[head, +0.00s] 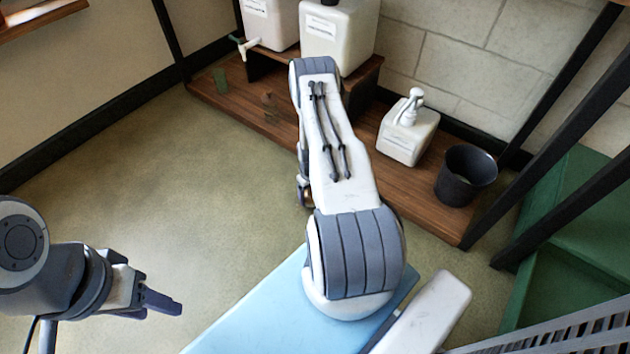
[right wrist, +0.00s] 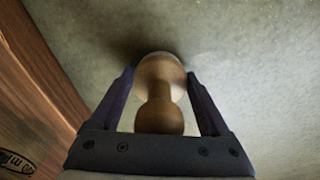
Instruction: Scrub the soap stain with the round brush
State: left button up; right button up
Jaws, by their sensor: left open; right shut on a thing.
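The round brush (right wrist: 160,95) has a light wooden, knobbed handle. In the right wrist view it sits between the fingers of my right gripper (right wrist: 160,78), which is shut on it. The brush's far end is over the greenish floor with a dark shadow beside it; its bristles are hidden and I cannot tell whether it touches. No clear soap stain shows; the floor right of the brush looks slightly paler. In the head view my right arm hides the brush and most of that gripper. My left gripper (head: 162,303) is open and empty above the floor at lower left.
A low wooden platform (head: 440,215) runs along the wall, close to the right gripper. It bears a white pump bottle (head: 408,135), a black bucket (head: 466,175) and white canisters (head: 338,35) on a raised shelf. Green steps (head: 580,215) stand at right. Floor (head: 170,170) at left is clear.

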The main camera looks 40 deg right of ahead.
notch_tip(320, 180, up, 3)
jog(key=shift+w+f+p, duration=0.1)
jog(key=shift+f+p, duration=0.05)
jog(key=shift+p, duration=0.15)
pick_arm(q)
notch_tip(320, 180, up, 6)
jog(key=p, duration=0.4)
jog(key=shift+d+p, duration=0.3)
jog(key=shift+d, duration=0.15)
pick_arm(e)
jog(key=shift+r, duration=2.55)
